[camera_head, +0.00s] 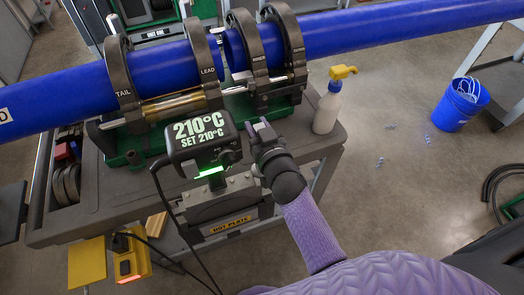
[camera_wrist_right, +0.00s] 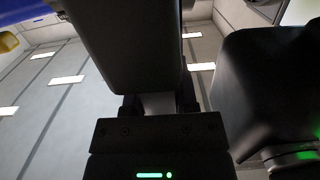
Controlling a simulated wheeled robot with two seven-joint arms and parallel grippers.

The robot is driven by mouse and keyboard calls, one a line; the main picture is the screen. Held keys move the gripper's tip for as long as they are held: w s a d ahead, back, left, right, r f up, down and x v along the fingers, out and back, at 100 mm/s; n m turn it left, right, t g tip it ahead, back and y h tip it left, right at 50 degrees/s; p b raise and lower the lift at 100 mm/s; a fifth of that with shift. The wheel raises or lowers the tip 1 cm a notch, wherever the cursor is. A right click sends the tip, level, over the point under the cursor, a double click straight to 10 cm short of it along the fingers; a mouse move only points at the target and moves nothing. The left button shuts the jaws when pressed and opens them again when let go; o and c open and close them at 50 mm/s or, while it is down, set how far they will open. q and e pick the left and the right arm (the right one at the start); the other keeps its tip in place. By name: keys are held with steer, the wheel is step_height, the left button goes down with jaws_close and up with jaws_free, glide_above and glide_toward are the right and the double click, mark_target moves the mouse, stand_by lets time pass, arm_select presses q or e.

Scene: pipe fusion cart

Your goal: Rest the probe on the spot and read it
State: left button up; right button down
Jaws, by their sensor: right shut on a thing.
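My right gripper (camera_head: 262,134) is just right of the black display box (camera_head: 203,140), which reads 210°C, SET 210°C. It is shut on a dark blocky thing, likely the probe (camera_wrist_right: 125,45), which fills the upper middle of the right wrist view. The probe's tip and the spot cannot be made out. The display box also shows in the right wrist view (camera_wrist_right: 265,90), apart from the held thing. The hot plate holder (camera_head: 232,222) is below the display. My left gripper is not in view.
Two blue pipes (camera_head: 160,66) sit in dark ring clamps (camera_head: 118,85) behind the gripper, with a gap between their ends. A cable hangs from the display. A blue bucket (camera_head: 459,106) is on the floor at right.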

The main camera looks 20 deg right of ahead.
steer(key=d+r+p, duration=0.2)
steer(key=d+p, duration=0.1)
steer(key=d, duration=0.5)
steer(key=shift+w+d, duration=0.2)
steer(key=shift+d, duration=0.2)
steer(key=shift+r, duration=0.1)
stand_by(1.2)
steer(key=s+a+f+b, duration=0.5)
steer(key=s+a+b, duration=0.3)
steer(key=b, duration=1)
steer(key=shift+s+f+h, duration=0.3)
steer(key=shift+s+f, duration=0.1)
steer(key=shift+s, duration=0.75)
